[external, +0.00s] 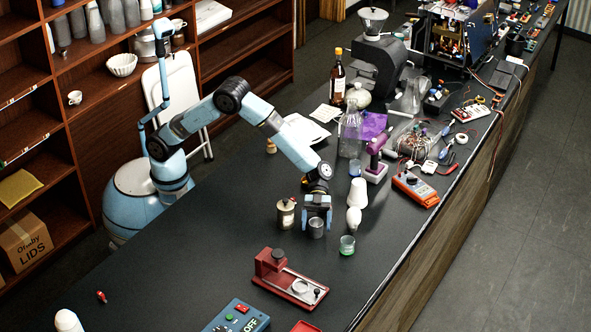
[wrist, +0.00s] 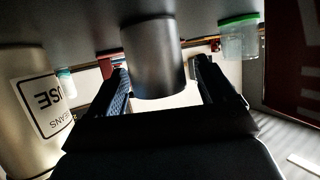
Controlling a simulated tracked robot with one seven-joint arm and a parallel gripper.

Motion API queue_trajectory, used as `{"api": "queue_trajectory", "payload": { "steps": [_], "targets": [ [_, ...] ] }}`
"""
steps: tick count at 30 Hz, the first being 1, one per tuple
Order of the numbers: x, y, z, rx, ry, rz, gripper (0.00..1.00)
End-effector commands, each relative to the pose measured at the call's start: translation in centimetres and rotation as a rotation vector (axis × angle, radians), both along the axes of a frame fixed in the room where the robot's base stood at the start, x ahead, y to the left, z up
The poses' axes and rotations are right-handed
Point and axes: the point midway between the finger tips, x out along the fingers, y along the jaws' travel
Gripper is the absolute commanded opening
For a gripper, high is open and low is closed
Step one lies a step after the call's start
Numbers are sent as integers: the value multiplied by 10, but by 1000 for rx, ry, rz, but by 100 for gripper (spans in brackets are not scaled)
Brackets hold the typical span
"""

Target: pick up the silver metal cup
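The silver metal cup (external: 316,229) stands upright on the dark bench. In the wrist view the cup (wrist: 154,58) appears upside down, between my two fingers. My gripper (external: 317,213) is low over the bench, right behind the cup, with a finger on each side. In the wrist view my gripper (wrist: 161,85) is open; a gap shows between the right finger and the cup, and the left finger is very close to its side. Whether the left finger touches the cup I cannot tell.
A labelled beans canister (external: 285,215) stands close left of my gripper; it also shows in the wrist view (wrist: 25,110). A red device (external: 290,281) lies in front.

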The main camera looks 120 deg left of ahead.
Motion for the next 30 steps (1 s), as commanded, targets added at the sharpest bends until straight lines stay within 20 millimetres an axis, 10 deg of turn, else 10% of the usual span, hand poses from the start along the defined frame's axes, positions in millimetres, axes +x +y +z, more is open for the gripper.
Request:
{"api": "queue_trajectory", "payload": {
  "steps": [17,30],
  "targets": [
    [0,0,0,0,0,0,27],
    [0,0,24,0,-5,-1,27]
  ]
}}
